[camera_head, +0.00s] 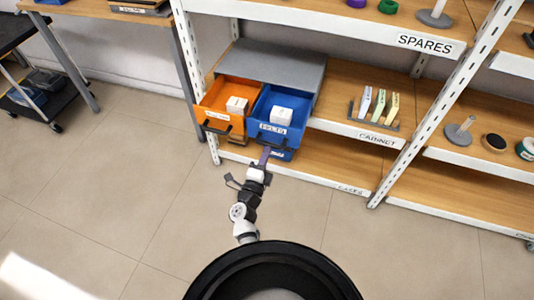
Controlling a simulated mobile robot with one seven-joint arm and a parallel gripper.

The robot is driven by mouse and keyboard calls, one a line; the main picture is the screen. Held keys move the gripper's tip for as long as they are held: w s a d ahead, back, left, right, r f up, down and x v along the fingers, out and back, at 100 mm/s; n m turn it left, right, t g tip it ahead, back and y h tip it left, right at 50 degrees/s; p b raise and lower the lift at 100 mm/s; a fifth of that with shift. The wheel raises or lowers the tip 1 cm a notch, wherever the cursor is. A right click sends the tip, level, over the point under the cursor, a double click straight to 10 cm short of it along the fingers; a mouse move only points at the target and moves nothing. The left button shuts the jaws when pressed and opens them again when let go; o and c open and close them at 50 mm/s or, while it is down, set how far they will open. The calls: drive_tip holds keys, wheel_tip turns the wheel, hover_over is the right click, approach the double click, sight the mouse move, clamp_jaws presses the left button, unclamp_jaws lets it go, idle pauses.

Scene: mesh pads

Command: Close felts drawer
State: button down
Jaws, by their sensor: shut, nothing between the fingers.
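The felts drawer (262,130) is the blue one with a "FELTS" label on its front. It is pulled out of the grey cabinet (290,63) and holds a white box (281,116). An orange drawer (205,105) to its left is also pulled out and holds a white box (237,105). My gripper (265,157) is shut and empty at the lower front of the blue drawer, just below the label. I cannot tell whether its tips touch the drawer front.
The cabinet stands on a wooden shelf with white metal uprights (445,95). A rack with upright cards (375,108) is right of it. A bench (150,12) and a dark cart (40,100) are at the left. The tiled floor (120,180) is clear.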

sight(279, 122)
drive_tip(key=b+x, duration=0.1)
drive_tip(key=x, duration=0.3)
drive_tip(key=f+b+x, duration=0.1)
drive_tip(key=x, duration=0.4)
drive_tip(key=f+b+x, duration=0.1)
drive_tip(key=x, duration=0.4)
drive_tip(key=shift+w+a+f, duration=0.1)
drive_tip(key=shift+w+f, duration=0.1)
drive_tip(key=shift+s+b, duration=0.1)
drive_tip(key=shift+b, duration=0.2)
